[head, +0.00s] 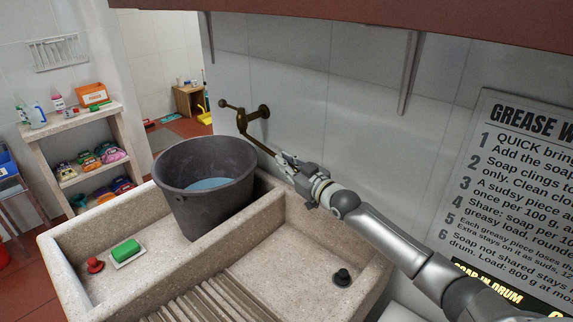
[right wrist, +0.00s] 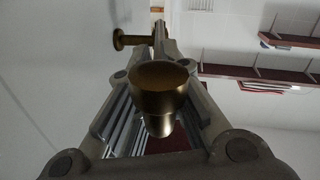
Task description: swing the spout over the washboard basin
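The brass spout (head: 258,144) hangs from a wall tap and slants down to the right, behind and right of the bucket. Its thick nozzle (right wrist: 160,95) fills the middle of the right wrist view. My right gripper (head: 287,161) is at the spout's lower end, its fingers on both sides of the spout and converging at the tips (right wrist: 160,35). It looks shut on the spout. The stone basin with the ridged washboard (head: 215,300) lies below, with a black plug (head: 342,277) on its floor. My left gripper is out of view.
A dark bucket (head: 190,201) of bluish water stands at the back left of the stone sink. A green soap (head: 125,250) and a red plug (head: 95,264) are on the left. A brown shelf (head: 350,12) with brackets overhangs the wall.

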